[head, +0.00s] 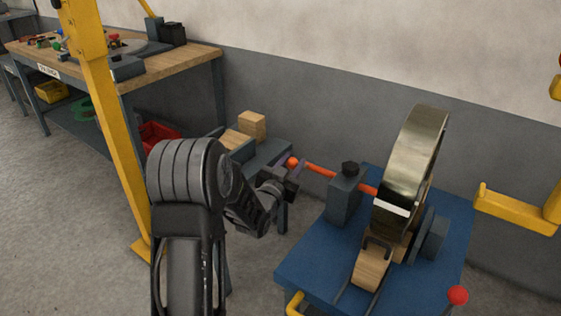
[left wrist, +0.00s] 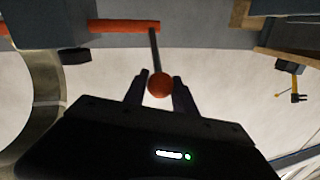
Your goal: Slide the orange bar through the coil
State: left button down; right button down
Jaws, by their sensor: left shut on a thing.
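The orange bar (head: 320,170) runs through a grey block with a black knob (head: 349,168) toward the coil. It also shows in the left wrist view (left wrist: 120,26). The coil (head: 415,150) is a large brassy ring standing upright on a blue table (head: 315,262). The bar's far end meets the coil's near side in the head view; I cannot tell whether it is inside the opening. My left gripper (head: 291,172) is shut on the orange ball (left wrist: 160,85) of a dark handle rod (left wrist: 155,50) at the bar's near end. My right gripper is out of view.
A wooden wedge (head: 371,268) lies before the coil. A small stand with wooden blocks (head: 252,126) is behind my left gripper. A yellow post (head: 105,120) stands left, a yellow bracket (head: 515,208) right. A workbench (head: 170,66) is at the back left.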

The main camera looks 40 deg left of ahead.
pick_arm(q)
jog(key=d+b, duration=0.2)
jog(key=d, duration=1)
jog(key=shift+w, duration=0.15)
jog(key=shift+f, duration=0.1)
jog(key=c, duration=1)
grip_release()
jog(key=shift+c, duration=0.2)
jog(key=v, duration=0.7)
jog(key=shift+s, duration=0.4)
